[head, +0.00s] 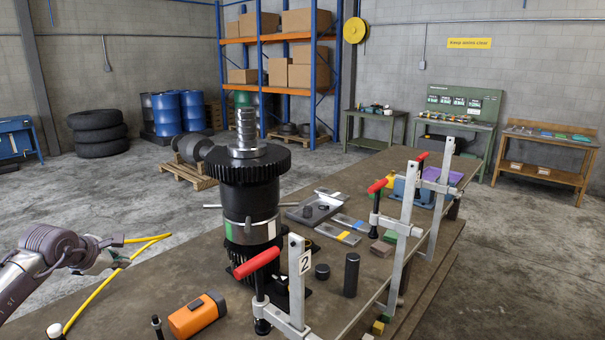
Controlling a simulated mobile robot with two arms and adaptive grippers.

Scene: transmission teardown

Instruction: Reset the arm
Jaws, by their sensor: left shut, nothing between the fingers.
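The transmission (250,190), a dark stack with gear rings and a stepped shaft on top, stands upright on the bench. My left gripper is well apart from it. My right gripper is not in view.
Clamps with red handles (258,262) line the bench's right edge. An orange box-shaped item (197,316) lies at the front. A grey tray (312,212) and a black cylinder (351,274) are right of the transmission. Open floor lies left of the bench.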

